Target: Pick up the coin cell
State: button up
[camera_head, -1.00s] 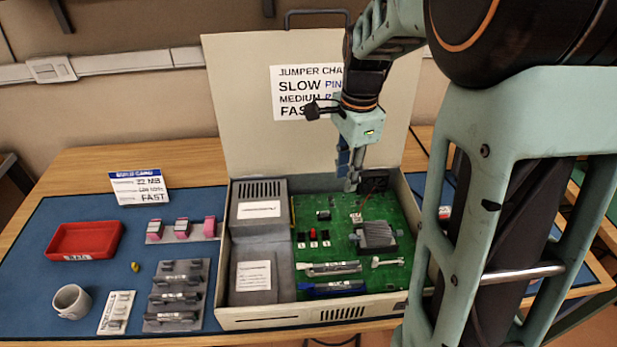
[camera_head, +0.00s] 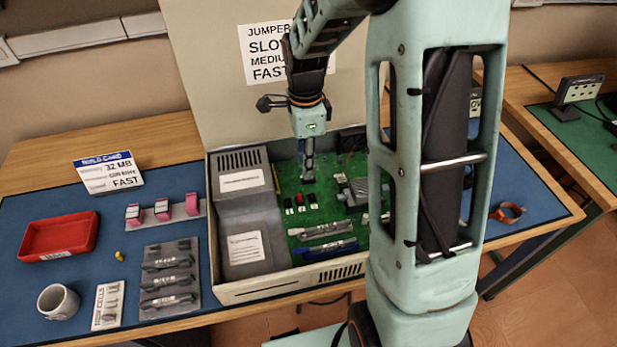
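I cannot make out a single coin cell for certain. A small white holder (camera_head: 107,306) with faint lettering that seems to end in "CELLS" lies at the front left of the blue mat, and small pale pieces show on it. The green circuit board (camera_head: 283,184) lies in the open beige case (camera_head: 296,284). My gripper (camera_head: 308,179) points down over the back of this board, well away from the holder. Its fingers look close together and nothing clear shows between them. Whether the tips touch the board cannot be told.
A white mug (camera_head: 58,302), a red tray (camera_head: 58,237) and a grey rack (camera_head: 170,281) stand on the blue mat (camera_head: 30,292). The case's raised lid (camera_head: 205,75) stands behind my gripper. An orange ring-like object (camera_head: 507,212) lies on the right.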

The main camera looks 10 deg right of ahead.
aim_at(309, 178)
jog(key=f, duration=0.4)
jog(key=shift+d+f, duration=0.1)
jog(key=shift+d, duration=0.2)
jog(key=shift+c, duration=0.5)
grip_shut()
